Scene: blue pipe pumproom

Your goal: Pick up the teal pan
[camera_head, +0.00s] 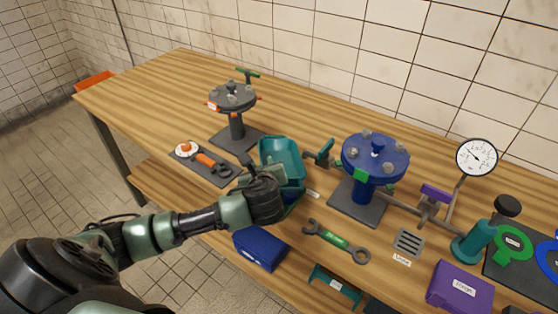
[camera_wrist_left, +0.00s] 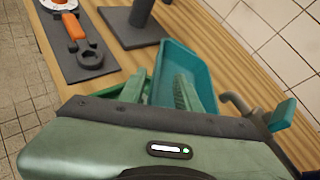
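The teal pan (camera_head: 283,152) is an open, deep rectangular tray on the wooden bench, left of the blue flanged stand. My left gripper (camera_head: 262,176) is over its near end and hides part of it in the head view. In the left wrist view, the pan (camera_wrist_left: 190,62) lies beyond the gripper. The two green fingers (camera_wrist_left: 160,90) are apart: one appears inside the pan, the other outside its left wall. I cannot tell whether they touch the wall. My right gripper is not in view.
Left of the pan are a grey flanged stand (camera_head: 236,125) and a dark tool board (camera_head: 203,163). The blue flanged stand (camera_head: 372,165) is close on the right. A wrench (camera_head: 337,241) lies in front, and a blue box (camera_head: 260,248) sits lower down.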

